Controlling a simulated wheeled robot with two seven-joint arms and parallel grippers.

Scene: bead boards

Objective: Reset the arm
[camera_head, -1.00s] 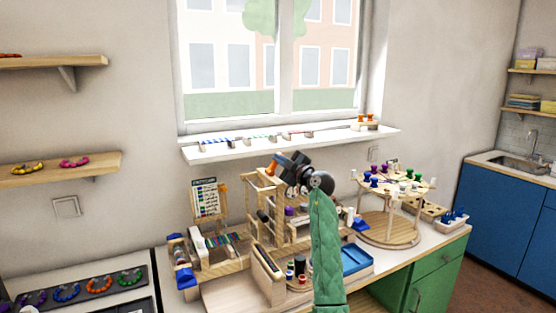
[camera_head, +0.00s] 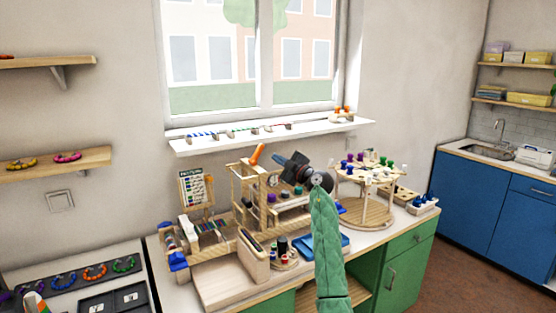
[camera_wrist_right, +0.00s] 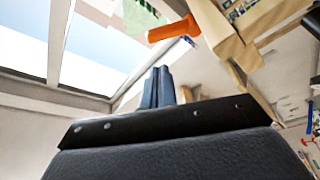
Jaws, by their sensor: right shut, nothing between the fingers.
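My right arm comes up in green from the bottom centre of the head view. Its dark gripper (camera_head: 281,158) points left and up above the wooden bead workbench rack (camera_head: 250,195). The two narrow blue-grey fingers (camera_wrist_right: 158,87) are pressed together in the right wrist view, with nothing between them. An orange handle (camera_head: 257,153) sticks up at the top of the rack, just left of the fingertips. It also shows beyond the fingers in the wrist view (camera_wrist_right: 172,28), apart from them.
A round wooden stand (camera_head: 365,212) with coloured spools is right of my gripper. A blue tray (camera_head: 326,246) and small spools lie below. The window sill (camera_head: 210,143) is behind. Dark bead boards (camera_head: 75,283) lie at the left. The blue cabinet (camera_head: 490,205) is far right.

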